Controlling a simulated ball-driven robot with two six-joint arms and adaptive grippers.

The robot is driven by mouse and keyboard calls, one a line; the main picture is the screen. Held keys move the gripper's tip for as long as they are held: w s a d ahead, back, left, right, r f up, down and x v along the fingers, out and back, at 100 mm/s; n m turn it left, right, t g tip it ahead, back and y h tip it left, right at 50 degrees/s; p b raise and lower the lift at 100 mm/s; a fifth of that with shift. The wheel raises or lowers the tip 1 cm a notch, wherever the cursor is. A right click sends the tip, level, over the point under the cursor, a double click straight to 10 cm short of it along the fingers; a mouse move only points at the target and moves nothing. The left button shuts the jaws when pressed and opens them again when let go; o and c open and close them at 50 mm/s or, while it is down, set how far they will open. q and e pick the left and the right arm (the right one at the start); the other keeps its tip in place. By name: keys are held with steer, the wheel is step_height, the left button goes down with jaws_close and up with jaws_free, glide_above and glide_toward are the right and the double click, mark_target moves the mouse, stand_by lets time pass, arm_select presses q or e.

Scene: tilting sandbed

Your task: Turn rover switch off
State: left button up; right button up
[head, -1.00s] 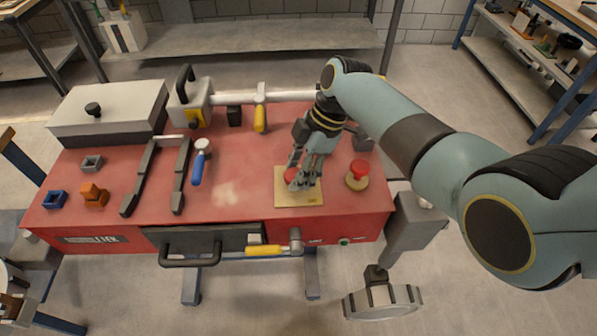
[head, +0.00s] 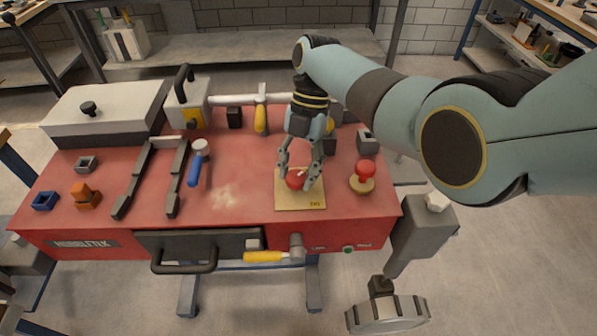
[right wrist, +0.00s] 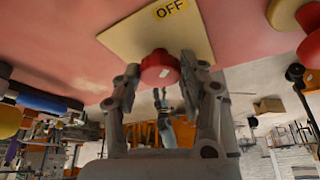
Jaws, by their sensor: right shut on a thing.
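The rover switch is a red knob (head: 295,181) on a square yellow plate (head: 312,202), near the front right of the red bench top. In the right wrist view the red knob (right wrist: 160,66) has a small white mark, and the yellow plate (right wrist: 130,40) carries a black "OFF" label (right wrist: 169,8). My right gripper (head: 299,177) points down over the plate, with its fingers on either side of the knob. It is shut on the red knob. My left gripper is not in view.
A red mushroom-shaped button (head: 365,168) stands on a round base just right of the plate. A blue-handled tool (head: 195,170) and dark rails (head: 172,180) lie to the left. A drawer (head: 190,248) with a dark handle is at the front. Bare red surface lies left of the plate.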

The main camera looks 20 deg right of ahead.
steer(key=shift+n, duration=0.5)
steer(key=o, duration=1.2)
steer(key=shift+r, duration=0.1)
steer(key=v, duration=1.1)
steer(key=shift+w+r, duration=0.35)
